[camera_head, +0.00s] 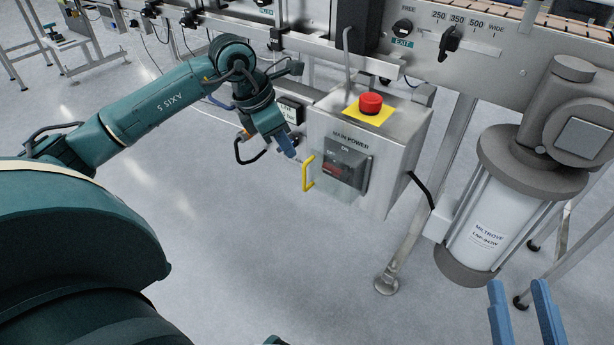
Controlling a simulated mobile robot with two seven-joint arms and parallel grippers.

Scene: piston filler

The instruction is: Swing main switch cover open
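The main power box (392,150) is grey metal and hangs under the machine frame, with a red switch (334,169) on its front below the words MAIN POWER. A clear cover (338,188) appears to lie over the switch; its exact angle is hard to tell. Its yellow handle (307,173) stands out at the cover's left edge. My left gripper (288,146) is just up and left of the handle, apparently apart from it. Its fingers overlap in this view, so its opening is hidden. My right gripper (524,312) is at the bottom right, fingers apart and empty, far from the cover.
A red emergency button (370,104) on a yellow plate tops the box. A large cylinder (484,225) stands to the right, with a black cable between it and the box. A frame leg (412,243) stands between them. The floor in front and left is clear.

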